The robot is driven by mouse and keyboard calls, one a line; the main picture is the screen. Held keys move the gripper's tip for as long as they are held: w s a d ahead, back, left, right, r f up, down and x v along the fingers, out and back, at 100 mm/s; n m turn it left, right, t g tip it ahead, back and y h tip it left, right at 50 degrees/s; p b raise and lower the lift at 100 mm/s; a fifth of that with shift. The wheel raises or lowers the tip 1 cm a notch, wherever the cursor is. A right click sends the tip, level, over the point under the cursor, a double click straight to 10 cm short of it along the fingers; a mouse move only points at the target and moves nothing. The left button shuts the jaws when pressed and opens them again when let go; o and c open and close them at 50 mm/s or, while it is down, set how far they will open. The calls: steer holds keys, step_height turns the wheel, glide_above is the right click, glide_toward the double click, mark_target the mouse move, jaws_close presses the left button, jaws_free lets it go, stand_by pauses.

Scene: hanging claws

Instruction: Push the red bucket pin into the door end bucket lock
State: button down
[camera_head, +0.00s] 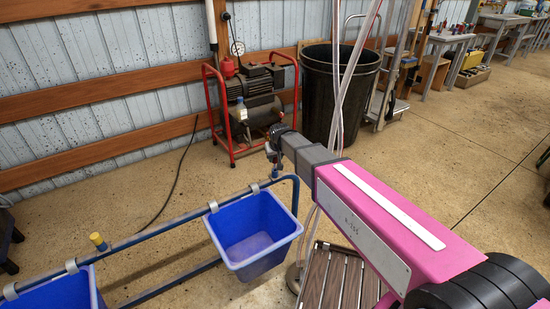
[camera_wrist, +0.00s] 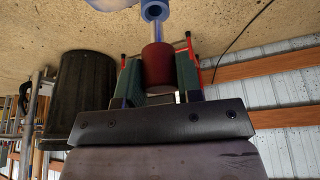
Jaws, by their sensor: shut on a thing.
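The red bucket pin (camera_wrist: 157,65) shows in the wrist view as a red cylinder with a pale metal shaft. My gripper (camera_wrist: 158,76) is shut on it, with one dark green finger on each side. A blue ring-shaped lock (camera_wrist: 153,11) is at the top of the wrist view, at the far end of the shaft. I cannot tell whether the shaft is inside it. In the head view my gripper (camera_head: 272,151) is above the right end of the blue rail (camera_head: 160,233), close to a small blue lock (camera_head: 275,173). The pin is not clear there.
A blue bucket (camera_head: 255,235) hangs from the rail, and another (camera_head: 55,294) is at the lower left. A yellow-topped pin (camera_head: 97,241) stands on the rail between them. A red-framed compressor (camera_head: 250,95) and black bin (camera_head: 340,95) stand behind. A slatted wooden platform (camera_head: 337,280) is at the front.

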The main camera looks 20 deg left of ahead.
mark_target(275, 163)
steer(key=shift+f, duration=2.3)
steer(key=c, duration=0.7)
jaws_free()
steer(key=v, duration=1.1)
steer(key=d+f+m+g+h, duration=0.1)
steer(key=d+f+m, duration=0.1)
steer(key=d, duration=1.1)
steer(key=d+f+m+h, duration=0.1)
steer(key=d+f+m, duration=0.1)
steer(key=d, duration=1.2)
steer(key=s+d+f+m+g, duration=0.1)
steer(key=s+d, duration=0.3)
steer(key=d, duration=0.6)
steer(key=s+d+f+m+g, duration=0.1)
steer(key=s+d, duration=0.3)
steer(key=d, duration=0.6)
steer(key=shift+s+d+f+m+g+h, duration=0.2)
steer(key=shift+d+f+m+g+h, duration=0.15)
steer(key=shift+m, duration=0.25)
